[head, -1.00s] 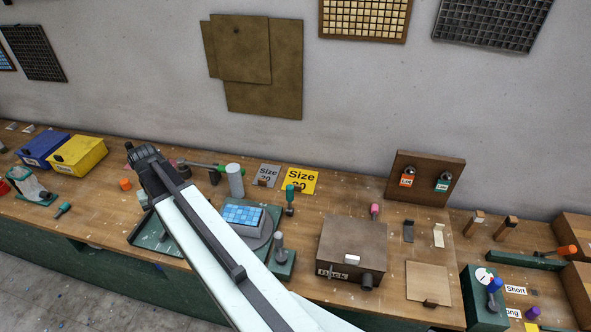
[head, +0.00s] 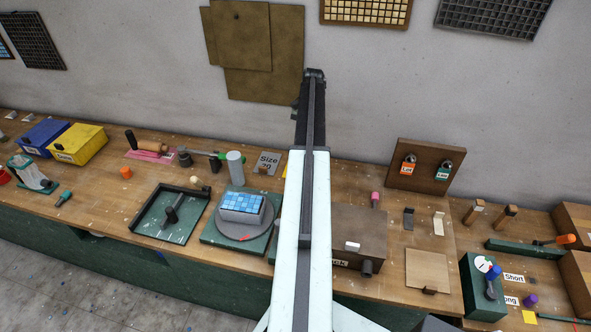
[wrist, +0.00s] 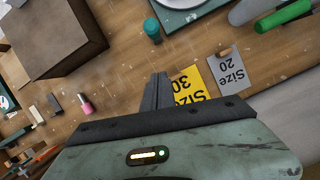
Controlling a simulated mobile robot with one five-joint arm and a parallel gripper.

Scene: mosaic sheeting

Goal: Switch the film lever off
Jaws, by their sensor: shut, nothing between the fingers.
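A brown wooden board (head: 427,163) stands upright against the wall at the back right of the bench in the head view. It carries two dark lever-like knobs, one above an orange label (head: 408,168) and one above a green label (head: 443,174). The label words are too small to read, so I cannot tell which is the film lever or how either is set. My gripper (wrist: 155,92) is shut and empty in the wrist view, above the bench near the yellow Size 30 card (wrist: 187,85). In the head view my arm's end is well left of the board.
A brown box (head: 360,225) stands right of my arm. A pink-topped peg (head: 375,200), a dark bracket (head: 408,218) and a pale bracket (head: 438,222) stand before the board. A turntable with blue tiles (head: 241,207) sits left of my arm.

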